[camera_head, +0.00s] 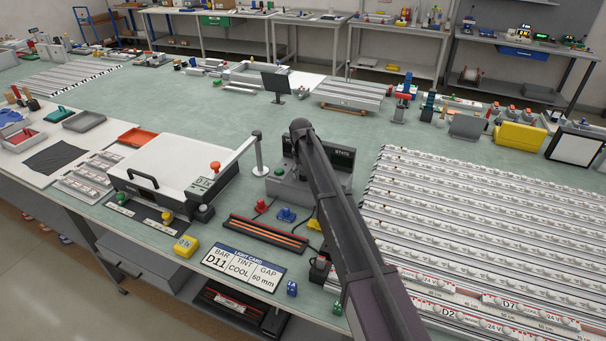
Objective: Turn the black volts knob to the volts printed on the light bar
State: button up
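My dark arm reaches in from the lower right and crosses the middle of the picture; my gripper does not show. A grey unit with a dark display (343,157) stands partly behind the arm, its display too small to read surely. I cannot make out a black volts knob; part of the unit's front is hidden by the arm. Several light bars with white lenses lie in rows on the right, and the front labels include D2 (448,313) and D7 (509,304), with 24 V print nearby. The light card (243,265) reads BAR D11, TINT COOL, GAP 60 mm. I cannot pick out a D11 bar.
A white-lidded box (170,172) with a black handle stands left of the unit. A dark rail with orange strips (266,234) lies before the unit. A red knob-like piece (262,206), a blue one (286,214) and a yellow block (185,246) are nearby.

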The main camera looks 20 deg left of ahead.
jog(key=shift+n, duration=0.4)
